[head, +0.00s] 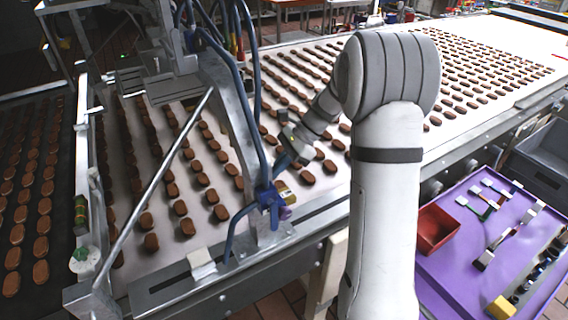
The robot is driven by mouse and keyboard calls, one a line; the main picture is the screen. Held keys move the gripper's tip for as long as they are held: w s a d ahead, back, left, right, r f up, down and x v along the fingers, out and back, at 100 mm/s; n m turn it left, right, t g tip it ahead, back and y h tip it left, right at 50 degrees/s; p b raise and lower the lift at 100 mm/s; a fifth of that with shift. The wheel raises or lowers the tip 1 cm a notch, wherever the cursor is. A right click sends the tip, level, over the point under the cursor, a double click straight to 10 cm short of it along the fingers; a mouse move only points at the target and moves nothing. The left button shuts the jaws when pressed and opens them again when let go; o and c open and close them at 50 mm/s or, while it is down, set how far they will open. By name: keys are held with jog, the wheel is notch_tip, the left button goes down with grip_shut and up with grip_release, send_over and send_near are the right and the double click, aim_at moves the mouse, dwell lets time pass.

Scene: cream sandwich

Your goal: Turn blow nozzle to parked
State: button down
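A blue fitting with hoses (268,196), which looks like the blow nozzle, sits on the metal frame at the conveyor's near edge. Small brass and purple parts show just right of it. My gripper (284,165) is at the end of my arm, pointing down and left toward the fitting and close above it. The fingers are small and partly hidden by my wrist, so I cannot tell whether they touch the fitting or are open or shut. The nozzle's exact angle and any parked mark cannot be made out.
Rows of brown sandwich biscuits lie on the white conveyor (310,212). A grey diagonal bar (155,190) and blue hoses (243,90) stand left of my gripper. A purple tray (450,285) with a red bin (436,230) and several tools is at the right.

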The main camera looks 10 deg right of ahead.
jog(key=shift+w+a+n+g+p, duration=0.25)
jog(key=shift+a+n+g+p, duration=0.25)
jog(key=shift+n, duration=0.4)
jog(key=shift+a, duration=0.2)
jog(key=shift+w, duration=0.1)
